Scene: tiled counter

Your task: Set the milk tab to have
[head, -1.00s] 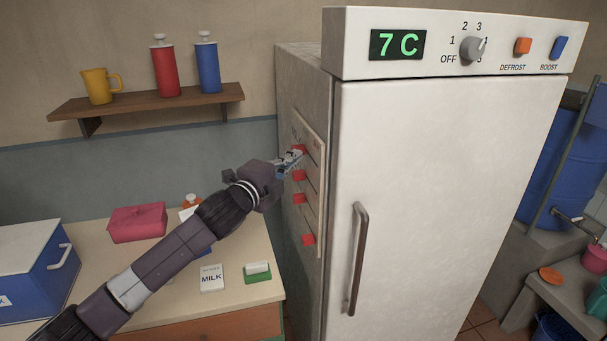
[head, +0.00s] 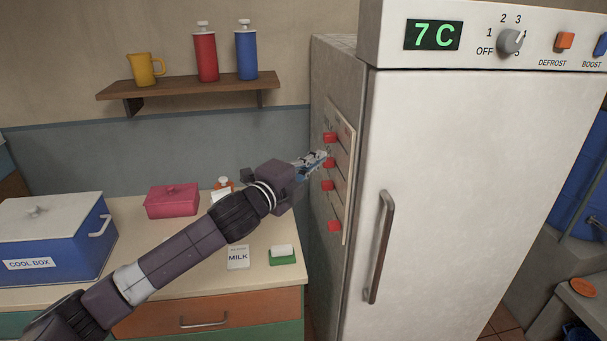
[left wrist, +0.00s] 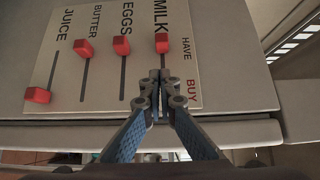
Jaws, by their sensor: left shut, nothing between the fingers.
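The list board (head: 341,190) is on the fridge's left side, with red tabs in slots. In the left wrist view the board (left wrist: 70,20) reads MILK, EGGS, BUTTER and JUICE, with HAVE and BUY at one edge. The milk tab (left wrist: 162,43) is at the HAVE end of its slot; it is the top tab in the head view (head: 330,137). My left gripper (head: 324,155) is shut and empty, just below the milk tab there. In the wrist view its fingertips (left wrist: 160,74) lie over the milk slot, on the BUY side, seemingly apart from the tab. My right gripper is out of view.
The eggs tab (left wrist: 122,45) and butter tab (left wrist: 83,48) are at the HAVE end; the juice tab (left wrist: 38,95) is at the BUY end. The fridge door (head: 460,180) is shut.

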